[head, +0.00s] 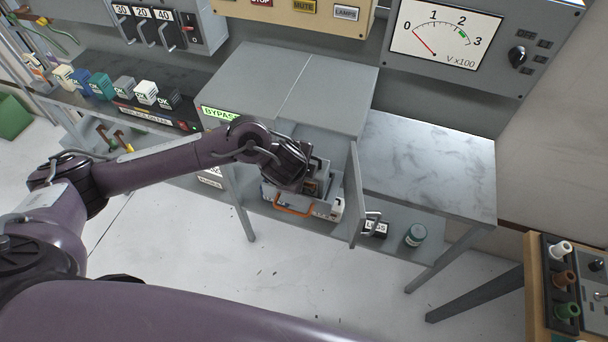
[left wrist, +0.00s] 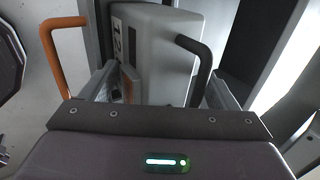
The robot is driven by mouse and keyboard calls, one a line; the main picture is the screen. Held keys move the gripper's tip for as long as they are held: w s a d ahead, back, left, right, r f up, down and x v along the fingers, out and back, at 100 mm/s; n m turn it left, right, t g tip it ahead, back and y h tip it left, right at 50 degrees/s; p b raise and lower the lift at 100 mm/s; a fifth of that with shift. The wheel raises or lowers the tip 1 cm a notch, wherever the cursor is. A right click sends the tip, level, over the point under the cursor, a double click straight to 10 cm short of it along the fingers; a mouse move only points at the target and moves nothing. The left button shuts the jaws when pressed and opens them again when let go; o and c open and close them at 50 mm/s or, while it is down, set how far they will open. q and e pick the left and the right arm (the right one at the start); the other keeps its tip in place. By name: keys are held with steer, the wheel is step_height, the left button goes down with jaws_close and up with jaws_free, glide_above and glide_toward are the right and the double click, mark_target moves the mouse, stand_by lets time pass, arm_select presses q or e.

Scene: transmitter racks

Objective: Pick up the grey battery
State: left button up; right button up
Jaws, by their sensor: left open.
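In the left wrist view, a pale grey block with a "12" mark, which looks like the grey battery (left wrist: 158,50), has a dark grey handle (left wrist: 197,68) on its right side. My left gripper (left wrist: 160,82) is open, with one finger on each side of the lower part of this block. I cannot tell whether the fingers touch it. In the head view my left gripper (head: 314,182) reaches into the open cabinet, and the arm hides most of what is inside. An orange handle (left wrist: 62,50) stands left of the fingers; it also shows in the head view (head: 293,209). My right gripper is not in view.
The cabinet door (head: 354,195) stands open just right of the gripper. The cabinet top (head: 300,80) overhangs behind it. A grey side table (head: 430,160) is at the right, with a small jar (head: 416,235) below. Several small boxes (head: 103,86) line the left bench.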

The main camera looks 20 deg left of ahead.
arm_select(q)
steer(key=shift+c, duration=0.4)
steer(key=c, duration=1.2)
steer(key=shift+w+r, duration=0.1)
steer(key=shift+w, duration=0.05)
steer(key=shift+c, duration=0.3)
steer(key=shift+r, duration=0.1)
